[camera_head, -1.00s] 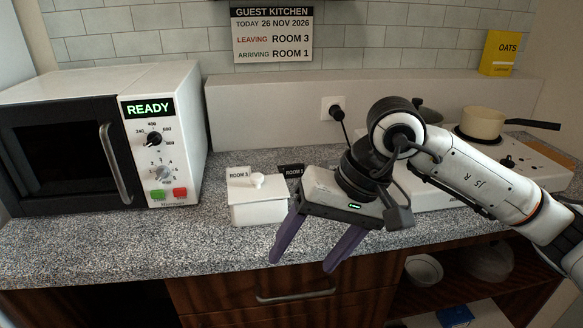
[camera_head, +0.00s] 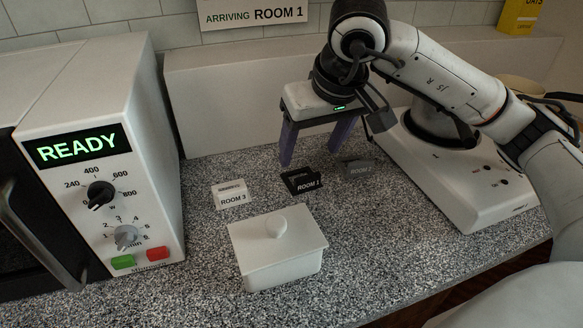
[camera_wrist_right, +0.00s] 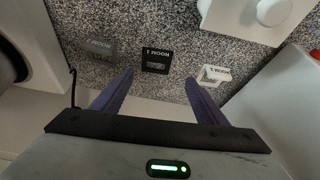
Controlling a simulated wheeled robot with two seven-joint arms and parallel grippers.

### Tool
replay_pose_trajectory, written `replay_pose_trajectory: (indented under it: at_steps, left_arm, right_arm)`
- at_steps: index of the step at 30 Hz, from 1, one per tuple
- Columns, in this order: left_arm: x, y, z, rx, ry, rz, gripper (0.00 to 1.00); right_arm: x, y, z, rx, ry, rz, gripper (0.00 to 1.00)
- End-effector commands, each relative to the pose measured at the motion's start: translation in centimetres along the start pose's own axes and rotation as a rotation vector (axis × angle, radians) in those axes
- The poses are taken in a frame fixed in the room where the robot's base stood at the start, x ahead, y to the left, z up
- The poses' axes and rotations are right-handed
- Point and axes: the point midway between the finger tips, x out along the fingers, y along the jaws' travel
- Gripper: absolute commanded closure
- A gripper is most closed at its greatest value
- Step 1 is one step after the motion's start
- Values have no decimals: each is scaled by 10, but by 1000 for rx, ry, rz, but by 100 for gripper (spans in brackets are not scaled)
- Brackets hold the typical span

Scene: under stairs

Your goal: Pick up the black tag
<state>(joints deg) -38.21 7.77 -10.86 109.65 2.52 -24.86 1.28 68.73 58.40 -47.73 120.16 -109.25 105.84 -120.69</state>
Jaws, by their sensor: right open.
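The black tag (camera_head: 301,182), marked ROOM 1, stands on the speckled counter between a white ROOM 3 tag (camera_head: 231,194) and a dark grey ROOM 2 tag (camera_head: 360,169). My right gripper (camera_head: 311,157) is open and empty, purple fingers pointing down, just behind and above the black tag. In the right wrist view the black tag (camera_wrist_right: 156,60) appears upside down, between and just beyond the two fingertips (camera_wrist_right: 157,77). The grey tag (camera_wrist_right: 100,51) and white tag (camera_wrist_right: 214,75) lie on either side. No contact shows. My left gripper is not in view.
A white lidded box (camera_head: 277,254) stands in front of the tags. A low pale ledge (camera_head: 225,100) runs behind. The counter (camera_head: 195,265) left of the box is bare.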

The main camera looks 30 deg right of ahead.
Motion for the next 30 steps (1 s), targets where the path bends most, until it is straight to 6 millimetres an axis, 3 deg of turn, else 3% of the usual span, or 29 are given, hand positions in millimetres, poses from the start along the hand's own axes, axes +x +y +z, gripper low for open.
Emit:
replay_pose_trajectory:
  at_steps: [3, 8, 21, 29, 30]
  left_arm:
    - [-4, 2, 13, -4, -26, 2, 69]
    - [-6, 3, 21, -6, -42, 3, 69]
    - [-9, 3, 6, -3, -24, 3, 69]
    - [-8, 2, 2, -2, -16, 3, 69]
    - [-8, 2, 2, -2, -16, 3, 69]
  right_arm:
    - [20, 1, 2, 1, -5, 2, 33]
    - [37, 1, 1, 2, -2, 1, 33]
    - [87, 8, 9, 1, -3, 0, 33]
    - [91, 8, 8, 0, 0, 0, 33]
    - [91, 8, 8, 0, 0, 0, 36]
